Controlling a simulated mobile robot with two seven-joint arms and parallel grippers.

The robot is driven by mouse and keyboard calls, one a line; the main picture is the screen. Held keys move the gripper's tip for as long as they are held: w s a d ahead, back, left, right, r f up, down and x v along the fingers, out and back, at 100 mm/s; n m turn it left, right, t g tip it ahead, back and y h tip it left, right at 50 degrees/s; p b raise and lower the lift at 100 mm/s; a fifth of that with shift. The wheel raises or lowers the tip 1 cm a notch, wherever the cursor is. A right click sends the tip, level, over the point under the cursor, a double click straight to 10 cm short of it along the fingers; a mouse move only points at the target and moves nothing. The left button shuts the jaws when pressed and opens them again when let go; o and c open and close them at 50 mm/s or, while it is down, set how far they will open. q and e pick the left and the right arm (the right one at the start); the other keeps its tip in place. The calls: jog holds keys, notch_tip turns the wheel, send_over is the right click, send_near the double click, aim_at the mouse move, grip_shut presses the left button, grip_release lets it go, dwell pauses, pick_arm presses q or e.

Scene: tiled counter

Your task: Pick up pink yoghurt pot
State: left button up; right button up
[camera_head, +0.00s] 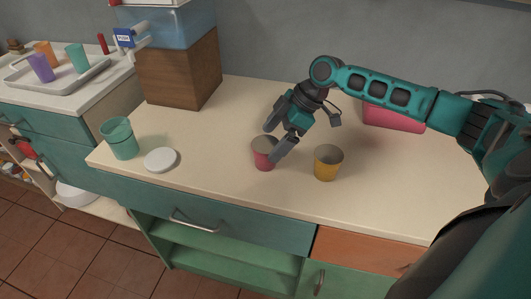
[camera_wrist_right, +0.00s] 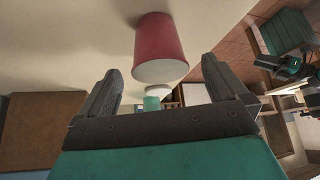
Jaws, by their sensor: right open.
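The pink yoghurt pot (camera_head: 264,155) stands upright on the cream counter in the head view. It also shows in the right wrist view (camera_wrist_right: 161,45), just beyond the fingertips. My right gripper (camera_head: 275,141) is open at the pot, with one finger behind it and the other in front at its right side. In the right wrist view my right gripper (camera_wrist_right: 161,80) shows its two fingers spread, with nothing held between them. I cannot tell whether a finger touches the pot.
A yellow pot (camera_head: 328,163) stands close on the right. A white lid (camera_head: 161,160) and a teal cup (camera_head: 119,138) are at the left. A wooden box (camera_head: 178,70) stands at the back. A pink object (camera_head: 394,116) lies behind my right arm. The front counter edge is near.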

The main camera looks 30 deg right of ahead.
aim_at(266, 144)
jog(key=x, duration=0.4)
jog(key=shift+w+a+r, duration=0.1)
jog(key=shift+a+r, duration=0.1)
jog(key=shift+w+a+f, duration=0.15)
jog(key=shift+a+f, duration=0.1)
jog(key=shift+f, duration=0.2)
pick_arm(q)
jog(key=shift+w+r, duration=0.2)
jog(key=shift+w, duration=0.15)
pick_arm(e)
jog(key=shift+c, duration=0.4)
jog(key=c, duration=0.6)
pick_arm(q)
jog(key=shift+s+f, duration=0.15)
jog(key=shift+s, duration=0.1)
pick_arm(e)
jog(key=c, duration=0.5)
jog(key=shift+r, duration=0.15)
